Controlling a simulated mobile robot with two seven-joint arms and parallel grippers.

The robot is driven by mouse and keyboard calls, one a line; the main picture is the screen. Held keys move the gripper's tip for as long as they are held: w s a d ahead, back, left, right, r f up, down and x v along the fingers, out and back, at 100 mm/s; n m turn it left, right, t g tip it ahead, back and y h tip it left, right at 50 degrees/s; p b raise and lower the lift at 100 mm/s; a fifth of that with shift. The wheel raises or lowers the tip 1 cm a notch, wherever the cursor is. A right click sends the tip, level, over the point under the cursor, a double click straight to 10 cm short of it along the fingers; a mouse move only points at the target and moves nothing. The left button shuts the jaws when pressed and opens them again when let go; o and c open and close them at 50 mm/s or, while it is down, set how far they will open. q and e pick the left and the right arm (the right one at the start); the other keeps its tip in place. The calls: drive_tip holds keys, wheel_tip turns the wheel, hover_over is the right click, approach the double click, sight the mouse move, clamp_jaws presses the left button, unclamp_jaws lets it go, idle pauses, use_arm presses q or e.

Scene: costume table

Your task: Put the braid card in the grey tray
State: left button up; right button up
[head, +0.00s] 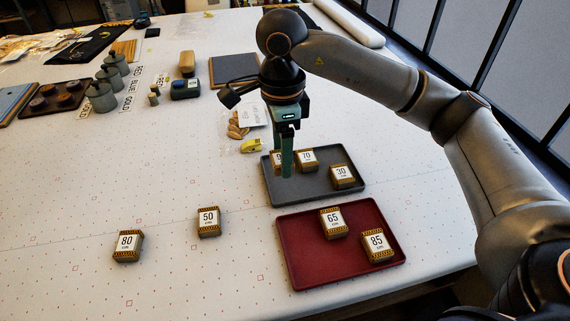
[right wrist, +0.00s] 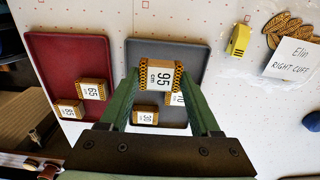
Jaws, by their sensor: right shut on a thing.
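My right gripper (head: 287,172) is over the grey tray (head: 318,192), pointing down. It is shut on a braid card marked 95 cm, which shows between the fingertips in the right wrist view (right wrist: 161,77). In the head view the fingers hide much of this card. I cannot tell whether it touches the tray floor. A card marked 70 (head: 307,159) and one marked 30 (head: 343,175) lie in the grey tray. In the right wrist view the held card partly covers the 70 card. My left gripper is not in view.
The red tray (head: 298,262) in front holds cards marked 65 (head: 332,221) and 85 (head: 379,244). Cards marked 50 (head: 208,221) and 80 (head: 127,245) lie on the white table. A yellow item (head: 251,146) and a paper label (right wrist: 292,60) are beside the grey tray.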

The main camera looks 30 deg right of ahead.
drive_tip(key=f, duration=0.2)
drive_tip(key=w+d+f, duration=0.1)
drive_tip(key=f, duration=0.1)
drive_tip(key=shift+f, duration=0.35)
drive_tip(key=shift+f, duration=0.15)
drive_tip(key=o, duration=1.3)
wheel_tip(320, 180, up, 12)
drive_tip(key=shift+r+p, duration=0.2)
drive_tip(key=shift+p, duration=0.35)
drive_tip(key=shift+s+f, duration=0.1)
drive_tip(key=shift+s, duration=0.05)
